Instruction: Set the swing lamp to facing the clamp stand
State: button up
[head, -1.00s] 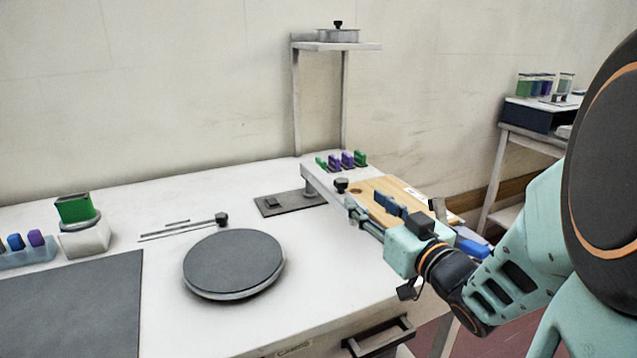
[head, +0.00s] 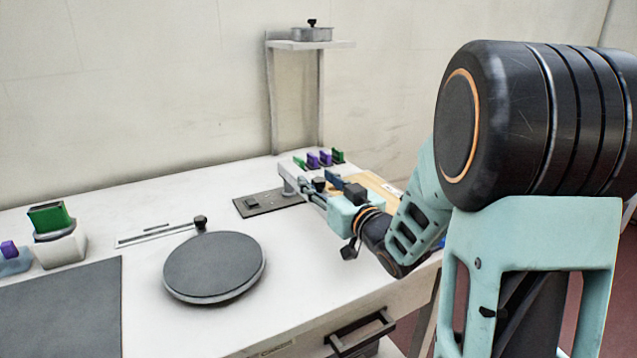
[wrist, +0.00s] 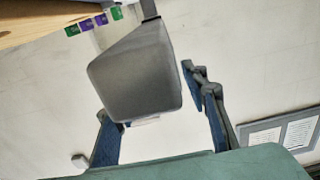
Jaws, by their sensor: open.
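What looks like the swing lamp is a pale arm (head: 290,177) on a short post, over a dark base plate on the bench. A dark knob (head: 319,184) stands near the arm's outer end. My gripper (head: 322,191) is at this knob, with its fingers open. In the wrist view, a dark grey tapered block (wrist: 135,75), apparently the knob, lies between the open blue-padded fingers (wrist: 146,92). I cannot tell whether they touch it. I cannot tell for sure which thing is the clamp stand; a white block with a green top (head: 62,247) stands at the left.
A round dark turntable (head: 215,265) and a slotted slider with a black knob (head: 200,223) are on the bench. A grey mat (head: 60,305) lies front left. Green and purple pieces (head: 325,158) and a wooden board (head: 375,183) are behind my gripper. A raised shelf (head: 315,45) stands at the back.

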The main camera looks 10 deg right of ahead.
grip_shut()
dwell(0.3)
jog(key=shift+d, duration=0.1)
jog(key=d+n+y, duration=0.1)
jog(key=w+d+n+g+y+p, duration=0.2)
jog(key=d+y, duration=0.1)
jog(key=shift+r, duration=0.15)
dwell(0.3)
jog(key=shift+a, duration=0.1)
